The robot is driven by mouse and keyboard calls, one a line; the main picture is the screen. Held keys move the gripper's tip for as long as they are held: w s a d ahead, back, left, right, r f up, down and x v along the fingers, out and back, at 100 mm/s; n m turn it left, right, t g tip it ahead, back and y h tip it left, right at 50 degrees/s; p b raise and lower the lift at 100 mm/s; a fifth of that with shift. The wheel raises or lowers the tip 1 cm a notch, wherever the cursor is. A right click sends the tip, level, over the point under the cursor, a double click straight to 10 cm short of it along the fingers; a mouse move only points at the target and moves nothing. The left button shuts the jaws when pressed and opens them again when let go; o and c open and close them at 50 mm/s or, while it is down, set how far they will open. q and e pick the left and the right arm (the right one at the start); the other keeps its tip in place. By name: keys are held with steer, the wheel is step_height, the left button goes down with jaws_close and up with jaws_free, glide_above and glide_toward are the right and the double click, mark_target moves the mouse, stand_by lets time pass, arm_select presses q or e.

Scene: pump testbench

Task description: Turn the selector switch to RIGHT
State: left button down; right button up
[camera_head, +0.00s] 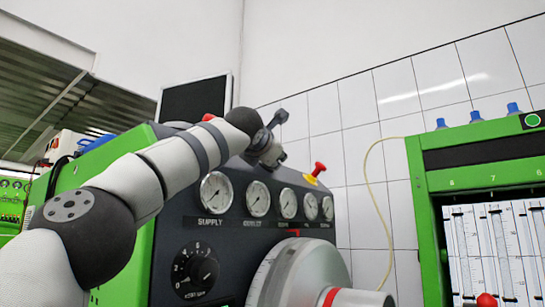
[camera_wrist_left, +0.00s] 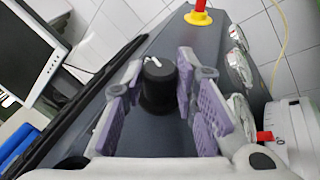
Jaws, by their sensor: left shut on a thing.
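The selector switch, a black round knob (camera_wrist_left: 157,92) with a white pointer mark on its top, stands on the dark sloping top of the test bench in the left wrist view. Its mark points toward the upper left of that picture. My left gripper (camera_wrist_left: 160,76) is shut on the knob, with a purple-padded finger on each side. In the head view my left gripper (camera_head: 268,148) is over the bench top, behind the gauges, and the knob cannot be made out there. My right gripper is in neither view.
A red mushroom button on a yellow base (camera_head: 315,173) stands farther along the bench top. Several round gauges (camera_head: 257,198) line the front, above a black rotary knob (camera_head: 195,270) and a large graduated dial (camera_head: 290,272). A green flowmeter cabinet (camera_head: 425,215) stands at the right.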

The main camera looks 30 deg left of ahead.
arm_select(q)
steer(key=shift+r+m+h, duration=0.1)
steer(key=shift+m+h, duration=0.3)
steer(key=c, duration=1.3)
jaws_free()
